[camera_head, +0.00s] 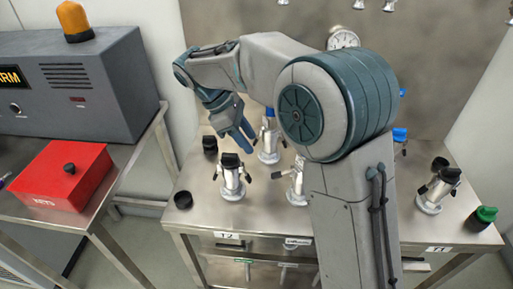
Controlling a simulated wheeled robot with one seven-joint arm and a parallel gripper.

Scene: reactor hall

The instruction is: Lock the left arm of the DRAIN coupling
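Several silver couplings with side arms stand on the steel table (205,222). One with a black top (231,178) stands at the front left. Another silver coupling (268,143) stands behind it, close to the right of my gripper (244,138). A third coupling (296,182) is partly hidden by my arm. A fourth coupling (437,190) with a dark top stands at the right. No DRAIN lettering is readable, so I cannot tell which one is DRAIN. My gripper points down with blue fingers; their gap and any contact with the coupling are unclear.
Loose black caps (183,200) lie at the table's left edge. A green-topped cap (481,217) is at the right edge. A gauge (343,39) is on the back panel. A red box (62,176) and a grey alarm unit (80,85) stand on the left bench.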

